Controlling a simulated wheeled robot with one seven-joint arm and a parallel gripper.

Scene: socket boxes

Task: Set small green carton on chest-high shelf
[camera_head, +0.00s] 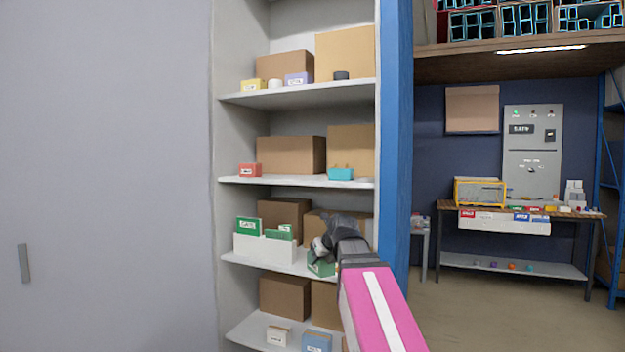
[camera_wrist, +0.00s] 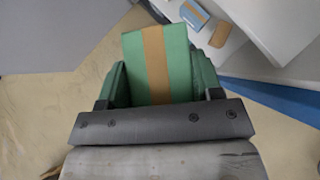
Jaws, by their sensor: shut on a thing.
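The small green carton (camera_wrist: 176,62) fills the middle of the wrist view, with a tan strip down its face. My gripper (camera_wrist: 160,92) is shut on it, with a finger at each side. In the head view the carton (camera_head: 319,266) shows partly behind my gripper (camera_head: 335,240), at the front edge of a shelf (camera_head: 268,258). That shelf is the third one down in the visible rack and holds a white bin with green cartons. My wrist hides part of the carton, and I cannot tell whether it touches the shelf.
The white bin (camera_head: 263,249) stands left of my gripper, with brown boxes (camera_head: 284,212) behind. A blue post (camera_head: 397,150) rises close on the right. The shelf above holds a red box (camera_head: 250,170) and a teal bin (camera_head: 341,174), with bare board between them.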

